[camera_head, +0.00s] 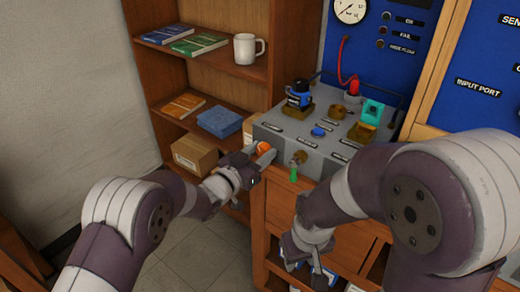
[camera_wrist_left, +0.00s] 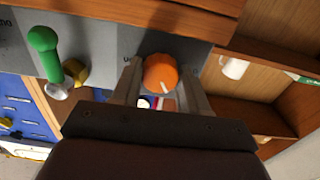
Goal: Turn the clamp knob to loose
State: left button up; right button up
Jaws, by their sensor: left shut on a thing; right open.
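The clamp knob is a round orange knob with a white pointer line, on the front of the grey test bench (camera_head: 335,150). In the left wrist view the orange knob (camera_wrist_left: 160,75) sits between the two fingers of my left gripper (camera_wrist_left: 158,88). In the head view my left gripper (camera_head: 256,157) is at the bench's left front corner, shut on the orange knob (camera_head: 263,148), which is partly hidden by the fingers. The labels beside the knob are too small to read. My right gripper (camera_head: 305,270) is open and empty, low in front of the wooden cabinet.
A green-handled lever (camera_head: 294,172) stands just right of the knob on the bench front; it also shows in the left wrist view (camera_wrist_left: 45,45). A blue regulator (camera_head: 299,94) and a teal clamp piece (camera_head: 371,110) stand on the bench top. A shelf with books, a mug (camera_head: 247,49) and boxes stands left.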

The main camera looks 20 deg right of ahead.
pick_arm(q)
jog(key=n+p, duration=0.2)
jog(key=n, duration=0.4)
jog(key=shift+p, duration=0.3)
jog(key=shift+f+n+p, duration=0.2)
jog(key=shift+n+p, duration=0.6)
jog(key=shift+n, duration=1.7)
jog(key=o, duration=0.8)
jog(key=shift+a+r, duration=0.1)
jog(key=v, duration=1.2)
jog(key=shift+s+a, duration=0.2)
jog(key=shift+s, duration=0.1)
